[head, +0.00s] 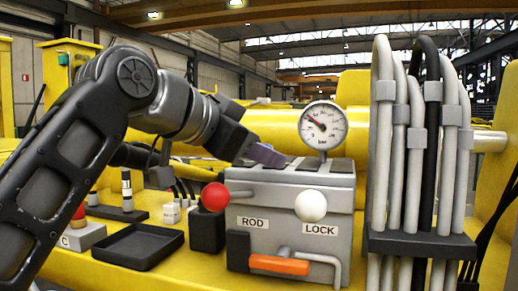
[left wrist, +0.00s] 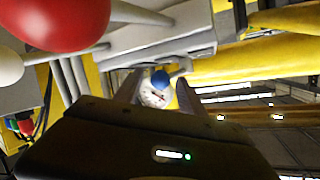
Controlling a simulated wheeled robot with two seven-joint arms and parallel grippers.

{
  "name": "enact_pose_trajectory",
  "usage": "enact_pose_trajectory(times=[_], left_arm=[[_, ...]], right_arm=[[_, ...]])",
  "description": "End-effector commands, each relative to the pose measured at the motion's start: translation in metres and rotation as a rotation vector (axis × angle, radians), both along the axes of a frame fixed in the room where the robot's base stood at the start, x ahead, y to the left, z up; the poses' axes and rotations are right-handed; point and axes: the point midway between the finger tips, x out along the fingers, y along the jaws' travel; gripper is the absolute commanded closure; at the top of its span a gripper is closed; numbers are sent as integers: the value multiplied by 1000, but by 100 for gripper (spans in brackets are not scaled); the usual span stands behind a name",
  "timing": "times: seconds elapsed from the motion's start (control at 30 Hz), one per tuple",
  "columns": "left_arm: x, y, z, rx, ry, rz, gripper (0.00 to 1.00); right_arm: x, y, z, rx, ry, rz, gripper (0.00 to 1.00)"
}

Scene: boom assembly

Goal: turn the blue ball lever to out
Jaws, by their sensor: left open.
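The blue ball (left wrist: 160,79) of the lever shows in the left wrist view, between my open fingers and in front of the gauge face. I cannot tell whether the fingers touch it. In the head view the ball is not clearly seen; my left gripper (head: 262,155) covers that area. The gripper is above the back left of the grey valve block (head: 330,190). In the left wrist view my left gripper (left wrist: 157,92) has its two fingers apart. My right gripper is not in view.
A red ball lever (head: 215,196) and a white ball lever (head: 310,206) stand at the block's front. A pressure gauge (head: 323,126) rises behind it. An orange handle (head: 279,265) is low in front. Grey hoses (head: 380,140) stand right. A black tray (head: 138,246) lies left.

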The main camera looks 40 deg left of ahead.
Motion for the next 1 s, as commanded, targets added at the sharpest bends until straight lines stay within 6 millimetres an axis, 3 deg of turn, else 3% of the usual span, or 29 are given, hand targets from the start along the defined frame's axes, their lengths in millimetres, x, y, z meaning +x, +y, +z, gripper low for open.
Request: enact_pose_trajectory(times=[0.23, 0.8, 1.0], left_arm=[[0, 0, 0, 0, 0, 0, 53], [0, 0, 0, 0, 0, 0, 100], [0, 0, 0, 0, 0, -1, 100]], right_arm=[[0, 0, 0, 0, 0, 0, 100], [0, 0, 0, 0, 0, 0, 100], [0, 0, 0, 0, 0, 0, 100]])
